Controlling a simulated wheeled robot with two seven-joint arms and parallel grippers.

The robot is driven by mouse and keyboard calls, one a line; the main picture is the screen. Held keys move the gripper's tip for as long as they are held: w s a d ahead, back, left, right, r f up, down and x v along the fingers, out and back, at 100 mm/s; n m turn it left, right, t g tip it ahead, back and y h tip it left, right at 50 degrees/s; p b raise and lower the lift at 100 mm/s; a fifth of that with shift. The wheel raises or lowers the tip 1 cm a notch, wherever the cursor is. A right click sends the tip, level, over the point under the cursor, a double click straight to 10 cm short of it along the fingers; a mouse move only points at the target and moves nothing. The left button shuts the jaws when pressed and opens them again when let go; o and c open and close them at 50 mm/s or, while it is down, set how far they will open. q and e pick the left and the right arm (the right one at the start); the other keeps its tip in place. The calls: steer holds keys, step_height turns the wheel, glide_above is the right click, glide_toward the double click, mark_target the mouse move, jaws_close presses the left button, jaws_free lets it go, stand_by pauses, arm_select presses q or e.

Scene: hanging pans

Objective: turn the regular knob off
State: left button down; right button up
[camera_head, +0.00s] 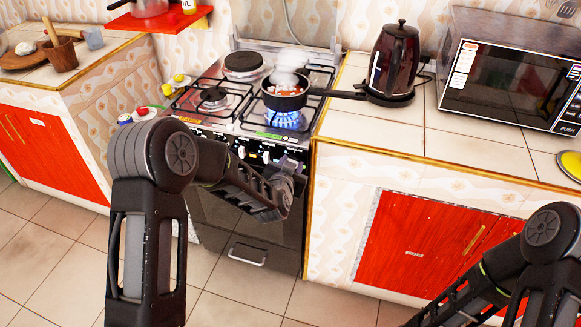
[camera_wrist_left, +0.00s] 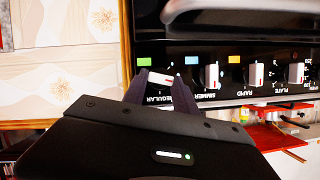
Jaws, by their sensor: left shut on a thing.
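The regular knob (camera_wrist_left: 161,78) is white with a red mark, on the black stove panel above the label REGULAR in the left wrist view. Its white bar lies roughly sideways, while the neighbouring knobs stand roughly upright. My left gripper (camera_wrist_left: 161,82) is shut on this knob, one dark finger on each side. In the head view my left gripper (camera_head: 285,185) is at the right end of the stove front and hides the knob. A blue flame (camera_head: 284,120) burns under the pot (camera_head: 286,96) at the front right burner. My right gripper is out of view.
The simmer knob (camera_wrist_left: 211,76) and rapid knob (camera_wrist_left: 256,75) sit beside the regular knob. A kettle (camera_head: 393,62) and a microwave (camera_head: 510,78) stand on the right counter. The pot's handle points toward the kettle.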

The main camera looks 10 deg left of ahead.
arm_select(q)
steer(key=shift+d+f+m+t+y+b, duration=0.15)
steer(key=shift+m+t+y+b, duration=0.6)
steer(key=shift+m, duration=1.15)
steer(key=shift+d+f+m+t+y+b, duration=0.15)
steer(key=shift+m+t+y+b, duration=0.35)
steer(key=shift+m+y, duration=1)
steer(key=shift+f+m+t+y+b, duration=0.25)
steer(key=shift+m+t+y+b, duration=0.35)
steer(key=shift+m, duration=1.7)
steer(key=c, duration=1)
jaws_free()
steer(key=shift+s, duration=0.1)
